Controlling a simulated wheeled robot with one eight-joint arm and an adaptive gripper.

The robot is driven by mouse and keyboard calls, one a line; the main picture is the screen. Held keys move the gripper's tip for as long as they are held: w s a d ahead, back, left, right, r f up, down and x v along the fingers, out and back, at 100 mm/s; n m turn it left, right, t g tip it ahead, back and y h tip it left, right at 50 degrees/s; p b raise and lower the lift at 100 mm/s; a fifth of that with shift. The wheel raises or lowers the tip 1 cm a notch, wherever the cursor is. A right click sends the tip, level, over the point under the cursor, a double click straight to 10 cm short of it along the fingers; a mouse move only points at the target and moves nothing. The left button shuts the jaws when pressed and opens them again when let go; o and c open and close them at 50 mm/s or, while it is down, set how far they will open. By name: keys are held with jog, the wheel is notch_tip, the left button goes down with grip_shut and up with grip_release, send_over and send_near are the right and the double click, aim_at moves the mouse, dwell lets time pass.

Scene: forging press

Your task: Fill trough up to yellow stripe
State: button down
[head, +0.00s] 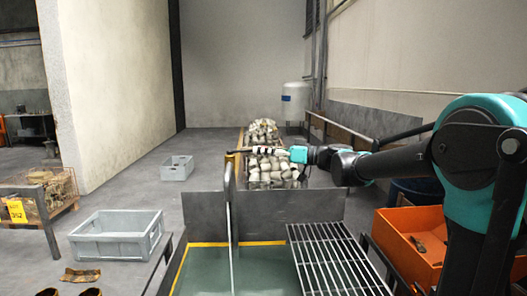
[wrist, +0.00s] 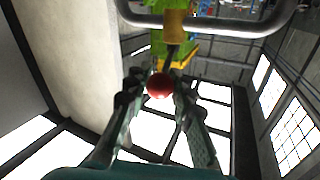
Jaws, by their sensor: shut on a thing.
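The trough (head: 290,218) stands at the bottom centre of the head view, with greenish water (head: 203,272) in it. A yellow stripe (head: 258,243) runs along its inner back and left walls, and the water surface looks close below it. My gripper (head: 245,151) is at the tap beside the spout. In the wrist view my gripper (wrist: 160,88) is shut on a red knob (wrist: 159,85), below a yellow-green tap body (wrist: 176,45).
A metal grate (head: 330,262) covers the trough's right part. An orange bin (head: 410,235) stands at the right. Grey crates (head: 118,238) sit on the floor at left. A pallet of pale pieces (head: 272,165) stands behind the trough. Open floor lies at left.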

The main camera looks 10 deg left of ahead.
jog(key=shift+s+m+t, duration=0.3)
jog(key=shift+s+t, duration=0.05)
jog(key=shift+t, duration=0.05)
jog(key=c, duration=1.3)
grip_release()
jog(key=shift+o, duration=0.2)
jog(key=shift+d, duration=0.15)
jog(key=v, duration=1.1)
jog(key=shift+d, duration=0.4)
jog(key=shift+s+r, duration=0.1)
jog(key=shift+c, duration=0.5)
